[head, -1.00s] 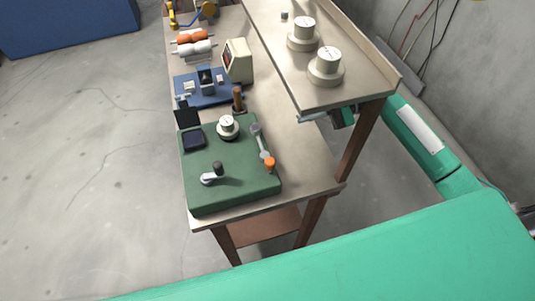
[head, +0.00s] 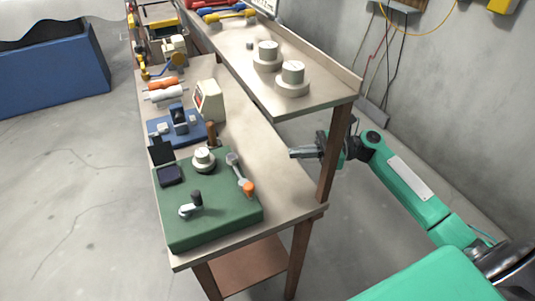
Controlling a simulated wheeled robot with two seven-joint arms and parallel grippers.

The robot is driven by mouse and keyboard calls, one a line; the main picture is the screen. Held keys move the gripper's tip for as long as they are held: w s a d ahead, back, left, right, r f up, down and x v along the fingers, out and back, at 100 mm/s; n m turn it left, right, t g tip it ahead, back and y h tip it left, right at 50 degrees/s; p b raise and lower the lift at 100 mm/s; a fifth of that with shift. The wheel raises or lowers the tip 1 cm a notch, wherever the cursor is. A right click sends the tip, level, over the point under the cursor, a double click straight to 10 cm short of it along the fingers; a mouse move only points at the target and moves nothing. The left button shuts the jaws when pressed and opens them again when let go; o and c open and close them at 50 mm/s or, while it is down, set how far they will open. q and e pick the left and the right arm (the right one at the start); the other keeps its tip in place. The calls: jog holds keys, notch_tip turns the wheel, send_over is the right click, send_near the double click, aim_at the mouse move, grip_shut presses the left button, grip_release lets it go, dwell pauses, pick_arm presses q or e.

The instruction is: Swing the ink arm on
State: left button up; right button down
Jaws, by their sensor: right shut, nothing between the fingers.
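A green box-shaped unit (head: 222,224) sits on the near end of the bench. On its top right a grey swing arm (head: 236,170) carries an orange knob (head: 248,188) at its near end. The arm lies slantwise beside a round white dial (head: 204,156). A small grey crank with a dark knob (head: 196,198) is at the front of the top. My right gripper (head: 292,153) is shut and empty, under the raised shelf and to the right of the unit, apart from the arm. My left gripper is not in view.
A raised shelf (head: 312,105) with two white stepped spools (head: 292,78) overhangs the bench's right side. Its brown post (head: 333,155) stands beside my right gripper. A blue device (head: 180,126) and a cream box with a screen (head: 210,101) stand behind the unit.

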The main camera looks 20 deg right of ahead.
jog(key=p, duration=0.3)
send_near(240, 174)
jog(key=w+a, duration=0.1)
jog(key=w, duration=0.1)
jog(key=w+a+r, duration=0.1)
jog(key=w+a, duration=0.3)
jog(key=shift+r, duration=0.3)
jog(key=shift+w+a+f, duration=0.1)
jog(key=shift+w+a, duration=0.1)
jog(key=shift+a, duration=0.3)
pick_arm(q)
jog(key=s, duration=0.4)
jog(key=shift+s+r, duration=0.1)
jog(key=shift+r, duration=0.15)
pick_arm(e)
jog(key=shift+a, duration=0.1)
